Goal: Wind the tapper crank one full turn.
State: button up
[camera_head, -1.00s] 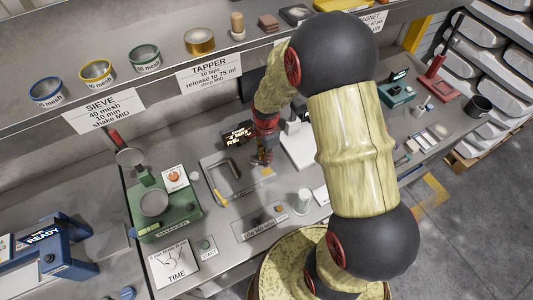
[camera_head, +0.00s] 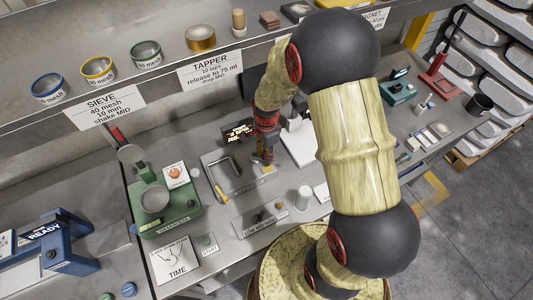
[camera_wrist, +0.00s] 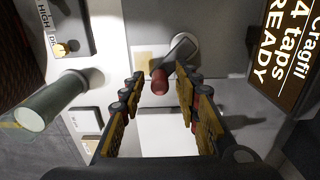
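The tapper crank shows in the wrist view as a grey metal arm (camera_wrist: 180,52) on a round hub, with a red knob (camera_wrist: 160,82) at its lower end. My gripper (camera_wrist: 159,80) is open, one finger on each side of the red knob. I see gaps between the knob and both fingers; the depth between them is hard to judge. The tapper display (camera_wrist: 283,48) reads "4 taps READY" and also shows in the head view (camera_head: 238,132). In the head view my gripper (camera_head: 264,158) points down at the tapper, and the crank is hardly visible there.
A pale cylinder (camera_wrist: 55,100) stands left of the gripper in the wrist view. A panel with a brass knob (camera_wrist: 66,47) is at upper left.

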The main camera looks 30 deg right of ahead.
aim_at(266, 153)
notch_tip(266, 153, up, 12)
dwell(0.8)
